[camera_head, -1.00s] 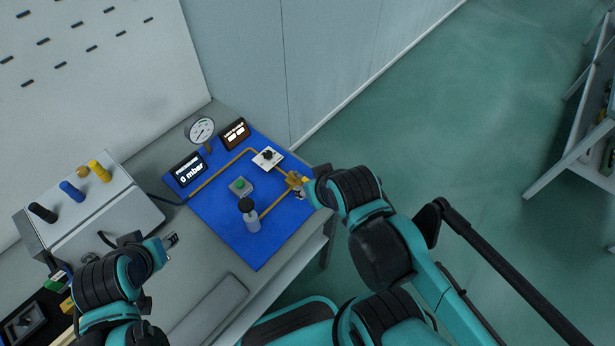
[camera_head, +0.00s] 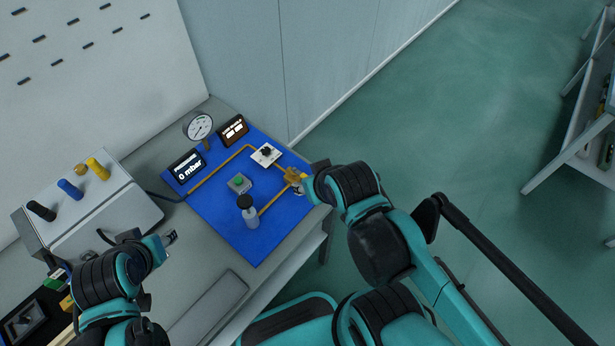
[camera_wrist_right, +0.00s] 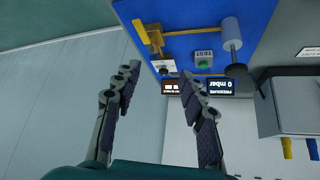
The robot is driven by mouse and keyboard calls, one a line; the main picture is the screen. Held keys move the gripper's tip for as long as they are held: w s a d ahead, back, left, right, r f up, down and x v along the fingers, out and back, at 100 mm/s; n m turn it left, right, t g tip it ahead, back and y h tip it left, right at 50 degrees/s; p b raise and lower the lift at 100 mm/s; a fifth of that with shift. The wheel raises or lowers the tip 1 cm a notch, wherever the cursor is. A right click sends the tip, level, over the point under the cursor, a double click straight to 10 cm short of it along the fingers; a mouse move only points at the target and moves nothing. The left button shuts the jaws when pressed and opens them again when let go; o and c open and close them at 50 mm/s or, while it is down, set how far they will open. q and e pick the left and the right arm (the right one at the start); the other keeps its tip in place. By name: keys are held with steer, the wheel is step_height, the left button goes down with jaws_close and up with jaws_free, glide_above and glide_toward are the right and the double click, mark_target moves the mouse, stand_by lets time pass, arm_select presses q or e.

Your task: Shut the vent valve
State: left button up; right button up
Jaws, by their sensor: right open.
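A brass valve with a yellow handle (camera_head: 293,175) sits at the right edge of the blue panel (camera_head: 207,216), at the end of a brass pipe. It also shows near the top of the right wrist view (camera_wrist_right: 155,38). My right gripper (camera_head: 308,182) is close beside this valve in the head view. Its two fingers stand apart with nothing between them in the right wrist view (camera_wrist_right: 160,72). Whether a finger touches the valve cannot be told. My left gripper (camera_head: 170,238) is over the bench at the left, away from the panel; its jaw opening is unclear.
The panel bears a black knob on a white plate (camera_head: 266,154), a green TEST button (camera_head: 239,183), a grey cylinder with black top (camera_head: 250,212), a gauge (camera_head: 198,126), a pressure display reading 0 mbar (camera_head: 187,166) and another display (camera_head: 232,130). A grey box (camera_head: 100,205) stands left.

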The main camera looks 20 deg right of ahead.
steer(key=shift+r, duration=0.1)
steer(key=c, duration=0.7)
steer(key=shift+w+d+r+m, duration=0.2)
steer(key=shift+w+d+m, duration=0.05)
steer(key=shift+w+m, duration=0.05)
jaws_close()
steer(key=w+d+f+m+g+y+p, duration=0.1)
steer(key=w+d+f+m+g, duration=0.1)
steer(key=w+d+m+g, duration=0.3)
steer(key=w+d+f+m+g+y+p, duration=0.1)
steer(key=w+d+f+m+g+y, duration=0.15)
steer(key=w+d+m, duration=0.5)
steer(key=shift+g+h, duration=0.45)
steer(key=b+x, duration=0.3)
steer(key=x, duration=0.6)
steer(key=shift+f, duration=0.25)
steer(key=a, duration=0.1)
steer(key=s+a, duration=0.1)
steer(key=shift+s+a+f+b, duration=0.15)
steer(key=shift+a+f+b, duration=0.1)
steer(key=shift+a+b, duration=0.15)
steer(key=shift+s+a, duration=0.2)
steer(key=shift+a, duration=0.25)
